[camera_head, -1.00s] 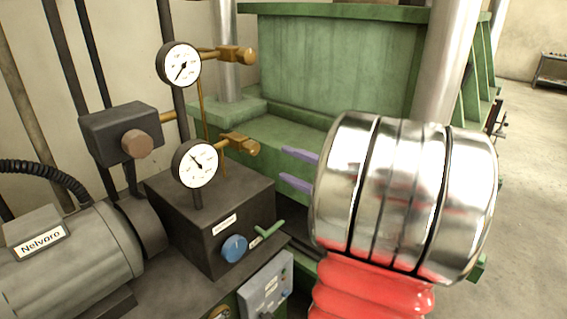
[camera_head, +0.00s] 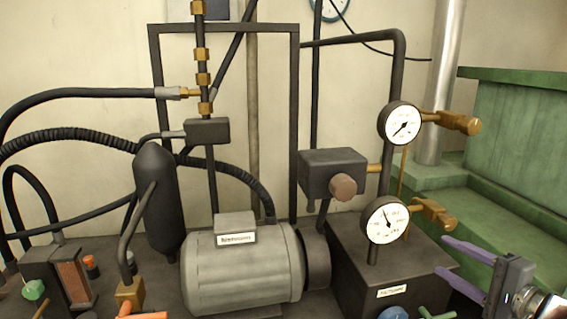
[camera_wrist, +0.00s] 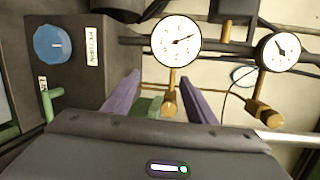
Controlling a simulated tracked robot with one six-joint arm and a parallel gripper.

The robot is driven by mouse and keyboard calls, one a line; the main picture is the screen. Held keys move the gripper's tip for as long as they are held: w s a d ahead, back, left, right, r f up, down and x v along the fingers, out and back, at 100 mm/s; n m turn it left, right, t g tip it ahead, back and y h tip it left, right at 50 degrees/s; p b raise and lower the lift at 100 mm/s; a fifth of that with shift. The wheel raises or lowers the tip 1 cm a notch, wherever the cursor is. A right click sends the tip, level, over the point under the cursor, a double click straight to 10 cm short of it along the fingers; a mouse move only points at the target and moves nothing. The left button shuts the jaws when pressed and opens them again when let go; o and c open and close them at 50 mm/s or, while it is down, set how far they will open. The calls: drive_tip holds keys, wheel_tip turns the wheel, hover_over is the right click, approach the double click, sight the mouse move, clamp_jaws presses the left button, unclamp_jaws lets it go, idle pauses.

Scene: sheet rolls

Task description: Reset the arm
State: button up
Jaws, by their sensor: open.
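My gripper (camera_head: 458,265) is at the lower right of the head view, with two purple fingers apart and nothing between them. It is in front of the right side of the dark pump box (camera_head: 350,262), below the lower gauge (camera_head: 384,220). In the wrist view the two fingers of my gripper (camera_wrist: 160,100) stand apart on either side of a brass valve (camera_wrist: 169,100) behind them. The wrist view also shows one gauge (camera_wrist: 177,41) near the centre and another gauge (camera_wrist: 278,51) at the right. I cannot tell the exact distance to them.
A grey motor (camera_head: 240,270) and a black cylinder (camera_head: 156,200) stand left of the box. An upper gauge (camera_head: 399,123) and brass fittings project near my gripper. A blue knob (camera_wrist: 54,43) and green lever (camera_wrist: 50,103) are on the box. Green machinery (camera_head: 510,150) stands at the right.

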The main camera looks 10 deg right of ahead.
drive_tip(key=a+f+n+g+y, duration=0.35)
drive_tip(key=a+n+g, duration=0.3)
drive_tip(key=a, duration=1.35)
drive_tip(key=s+a+f+n+g+h, duration=0.2)
drive_tip(key=s+a+n+g+h, duration=0.2)
drive_tip(key=s+a+n+h, duration=0.3)
drive_tip(key=s+a+n, duration=0.2)
drive_tip(key=s+n, duration=0.1)
drive_tip(key=s, duration=0.1)
drive_tip(key=shift+s+a+f, duration=0.25)
drive_tip(key=shift+s+f, duration=0.05)
drive_tip(key=shift+f, duration=0.05)
drive_tip(key=shift+c, duration=0.5)
